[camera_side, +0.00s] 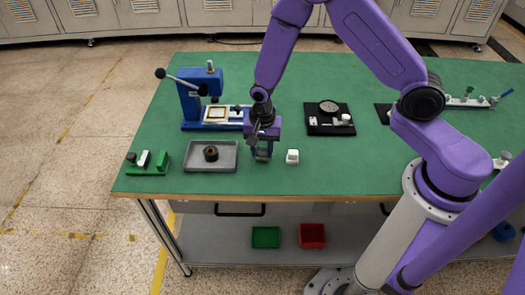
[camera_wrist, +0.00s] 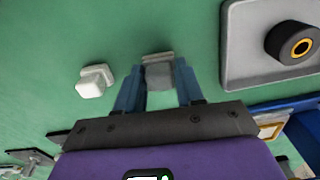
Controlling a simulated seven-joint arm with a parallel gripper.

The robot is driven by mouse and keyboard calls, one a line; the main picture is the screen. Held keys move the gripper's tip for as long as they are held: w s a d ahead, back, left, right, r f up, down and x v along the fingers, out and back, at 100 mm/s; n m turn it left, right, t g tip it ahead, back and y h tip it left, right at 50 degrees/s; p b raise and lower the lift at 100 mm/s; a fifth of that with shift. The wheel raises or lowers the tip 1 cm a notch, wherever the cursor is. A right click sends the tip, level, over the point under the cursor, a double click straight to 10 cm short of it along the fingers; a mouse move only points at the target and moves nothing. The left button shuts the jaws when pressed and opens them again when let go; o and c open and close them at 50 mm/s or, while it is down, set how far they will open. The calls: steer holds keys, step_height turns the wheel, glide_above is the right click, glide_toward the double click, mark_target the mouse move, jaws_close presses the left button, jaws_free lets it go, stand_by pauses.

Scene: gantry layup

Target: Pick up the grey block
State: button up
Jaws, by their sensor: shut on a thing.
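The grey block (camera_wrist: 159,75) is between the two blue fingers of my gripper (camera_wrist: 160,84) in the wrist view, with a finger on each side of it. My gripper (camera_side: 263,154) points down at the green table top in the side view, and is shut on the block. In the side view the block is mostly hidden by the fingers. I cannot tell whether the block touches the table or is slightly above it.
A white block (camera_side: 292,157) stands close to the right of my gripper; it also shows in the wrist view (camera_wrist: 94,82). A grey tray (camera_side: 228,165) with a dark ring (camera_side: 211,153) lies to the left. A blue press (camera_side: 203,98) and a black gauge plate (camera_side: 330,128) are behind. The front table edge is near.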

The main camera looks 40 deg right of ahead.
steer(key=s+d+r, duration=0.3)
steer(key=s+r, duration=0.8)
steer(key=s, duration=0.2)
steer(key=shift+s+d+r, duration=0.2)
steer(key=shift+s+r, duration=0.1)
steer(key=shift+r, duration=0.1)
